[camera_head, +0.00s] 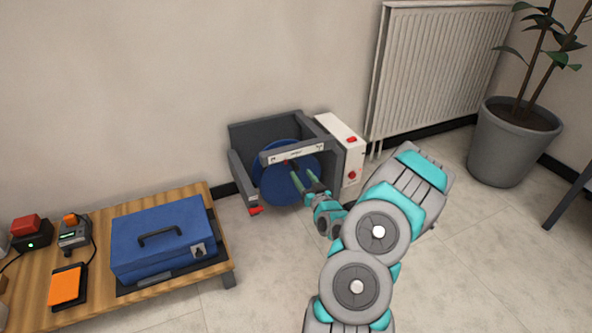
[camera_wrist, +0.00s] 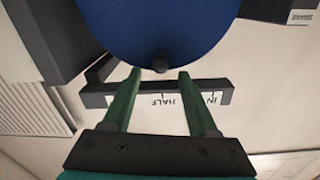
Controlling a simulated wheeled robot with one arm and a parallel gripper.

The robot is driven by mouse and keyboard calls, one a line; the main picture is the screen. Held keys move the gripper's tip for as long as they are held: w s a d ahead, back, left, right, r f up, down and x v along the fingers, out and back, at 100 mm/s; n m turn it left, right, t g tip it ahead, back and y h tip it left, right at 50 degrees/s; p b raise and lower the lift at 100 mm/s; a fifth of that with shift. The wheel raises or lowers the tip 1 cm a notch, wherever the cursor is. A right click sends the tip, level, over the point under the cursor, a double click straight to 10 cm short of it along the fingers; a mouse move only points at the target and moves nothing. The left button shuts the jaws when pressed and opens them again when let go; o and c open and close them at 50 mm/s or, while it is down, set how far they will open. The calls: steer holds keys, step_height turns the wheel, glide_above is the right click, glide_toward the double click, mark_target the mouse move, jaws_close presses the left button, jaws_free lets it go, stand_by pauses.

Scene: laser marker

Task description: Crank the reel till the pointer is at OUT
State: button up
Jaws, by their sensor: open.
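The blue reel (camera_head: 270,186) sits in a dark grey frame on the floor against the wall. It also fills the top of the wrist view (camera_wrist: 160,25). A dark knob (camera_wrist: 160,63) stands near its edge. My gripper (camera_wrist: 160,72) is open, its green fingers on either side of the knob in the picture; I cannot tell whether they touch it. In the head view my gripper (camera_head: 300,176) is at the reel's front. A scale plate (camera_head: 292,153) crosses the frame; IN and HALF read upside down in the wrist view. OUT and the pointer's position cannot be made out.
A white box with red buttons (camera_head: 343,150) adjoins the frame's right side. A red-tipped part (camera_head: 255,210) sticks out at the frame's lower left. A low wooden table (camera_head: 190,292) with a blue case (camera_head: 162,240) stands left. A radiator (camera_head: 435,65) and potted plant (camera_head: 505,145) are right.

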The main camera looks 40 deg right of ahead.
mark_target(298, 170)
steer(key=shift+b+x, duration=0.3)
steer(key=shift+x, duration=2.35)
jaws_close()
